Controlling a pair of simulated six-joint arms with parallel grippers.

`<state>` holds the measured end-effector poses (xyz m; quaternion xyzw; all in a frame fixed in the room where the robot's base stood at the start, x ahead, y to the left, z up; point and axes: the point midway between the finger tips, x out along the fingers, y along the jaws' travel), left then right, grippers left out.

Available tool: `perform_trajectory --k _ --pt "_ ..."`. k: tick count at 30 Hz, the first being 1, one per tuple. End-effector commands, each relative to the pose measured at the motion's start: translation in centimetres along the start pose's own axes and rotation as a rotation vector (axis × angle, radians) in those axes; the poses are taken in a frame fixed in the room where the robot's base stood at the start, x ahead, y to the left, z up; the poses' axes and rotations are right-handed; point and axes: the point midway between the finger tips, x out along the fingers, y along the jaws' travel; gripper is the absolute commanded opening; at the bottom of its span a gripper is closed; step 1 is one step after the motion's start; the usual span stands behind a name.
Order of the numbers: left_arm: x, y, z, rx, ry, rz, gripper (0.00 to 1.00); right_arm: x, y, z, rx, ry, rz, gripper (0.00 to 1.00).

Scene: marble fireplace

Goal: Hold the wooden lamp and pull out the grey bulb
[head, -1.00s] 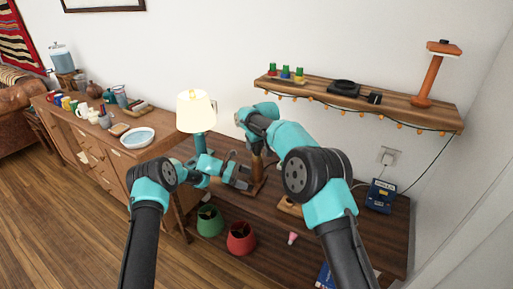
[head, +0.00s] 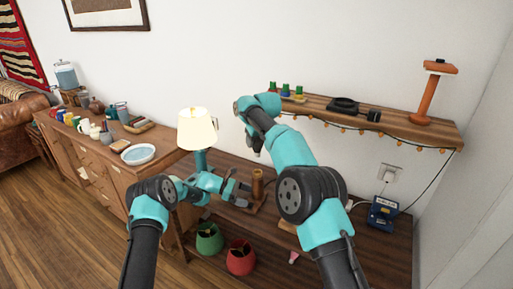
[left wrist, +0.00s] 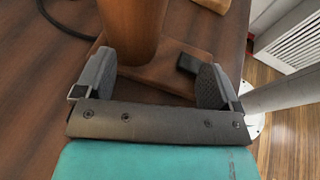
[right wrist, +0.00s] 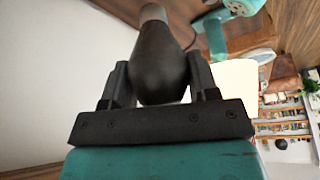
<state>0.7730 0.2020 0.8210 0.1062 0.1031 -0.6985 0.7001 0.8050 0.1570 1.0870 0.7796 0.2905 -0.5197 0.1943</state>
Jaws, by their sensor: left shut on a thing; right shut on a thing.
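The wooden lamp (head: 257,186) stands upright on the low dark table, an upright post on a flat base; its top end is bare. In the left wrist view, its post (left wrist: 135,28) and base (left wrist: 150,80) show between the fingers. My left gripper (head: 243,195) is low at the lamp, shut on it near the base, with its fingers (left wrist: 158,85) on either side. My right gripper (head: 252,138) is raised above the lamp. In the right wrist view, its fingers (right wrist: 163,85) are shut on the dark grey bulb (right wrist: 160,65), which is clear of the lamp.
A lit teal lamp (head: 198,130) stands behind my left arm. Green (head: 209,238) and red (head: 240,257) shades sit at the front of the table. A wall shelf (head: 330,110) with a string of lights is right of my right gripper. A blue box (head: 383,212) stands at the right.

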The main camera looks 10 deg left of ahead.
Motion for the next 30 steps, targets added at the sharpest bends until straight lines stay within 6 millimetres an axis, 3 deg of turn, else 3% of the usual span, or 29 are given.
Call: perform_trajectory --k 1,14,15,18,30 --pt "0.48 -0.38 -1.08 -0.006 0.008 -0.006 0.75 -0.10 -0.02 -0.06 0.000 0.000 0.000 0.31" --pt "0.48 -0.38 -1.08 -0.006 0.008 -0.006 0.75 -0.12 -0.01 -0.05 0.000 -0.001 0.000 0.31" --pt "0.48 -0.38 -1.08 -0.006 0.008 -0.006 0.90 -0.12 -0.01 -0.05 0.000 -0.001 0.000 0.31" --pt "0.48 -0.39 -1.09 -0.007 0.008 -0.006 1.00 -0.11 -0.01 -0.04 0.000 -0.001 0.000 0.31" --pt "-0.38 -0.37 -1.13 -0.009 0.008 -0.004 1.00 -0.11 -0.01 -0.04 0.000 -0.001 0.000 0.31"
